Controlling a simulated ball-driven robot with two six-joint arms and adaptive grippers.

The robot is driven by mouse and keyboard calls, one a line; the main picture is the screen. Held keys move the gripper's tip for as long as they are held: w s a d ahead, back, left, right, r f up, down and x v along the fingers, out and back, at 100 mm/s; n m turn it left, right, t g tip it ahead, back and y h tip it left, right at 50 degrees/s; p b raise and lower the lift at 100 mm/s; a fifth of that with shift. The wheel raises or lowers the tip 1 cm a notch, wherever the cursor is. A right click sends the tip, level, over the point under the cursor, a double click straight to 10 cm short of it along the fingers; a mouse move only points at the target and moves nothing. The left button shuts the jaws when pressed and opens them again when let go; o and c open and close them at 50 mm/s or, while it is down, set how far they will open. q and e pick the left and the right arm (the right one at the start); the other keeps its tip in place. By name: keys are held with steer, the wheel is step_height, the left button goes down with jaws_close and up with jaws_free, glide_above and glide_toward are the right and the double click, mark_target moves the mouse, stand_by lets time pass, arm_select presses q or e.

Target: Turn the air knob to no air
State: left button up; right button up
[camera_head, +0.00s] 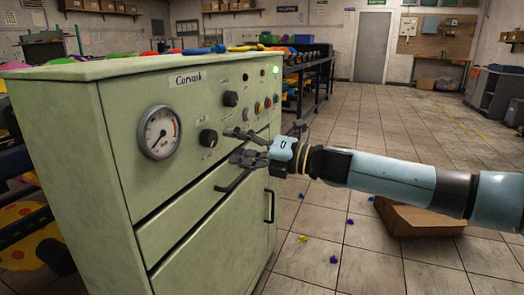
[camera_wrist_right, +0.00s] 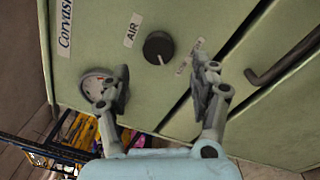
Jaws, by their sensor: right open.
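The air knob (camera_head: 208,138) is a round black knob on the front of a pale green cabinet (camera_head: 110,150), right of the gauge. In the right wrist view the air knob (camera_wrist_right: 158,47) sits beside an "AIR" label (camera_wrist_right: 132,30), and a light mark shows on its lower edge. My right gripper (camera_head: 238,145) is open and empty in front of the panel, a little right of the knob in the head view. In the right wrist view its fingers (camera_wrist_right: 160,76) are spread, with the knob beyond the gap between them. I see no contact. My left gripper is not in view.
A white dial gauge (camera_head: 160,132) is left of the knob. Another black knob (camera_head: 230,98) and several small buttons are above and right. A drawer handle (camera_head: 233,183) juts out below my gripper. A cardboard box (camera_head: 420,220) lies on the floor under my right arm.

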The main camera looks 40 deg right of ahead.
steer(key=v, duration=0.6)
steer(key=shift+s, duration=0.15)
steer(key=shift+d, duration=0.15)
stand_by(0.4)
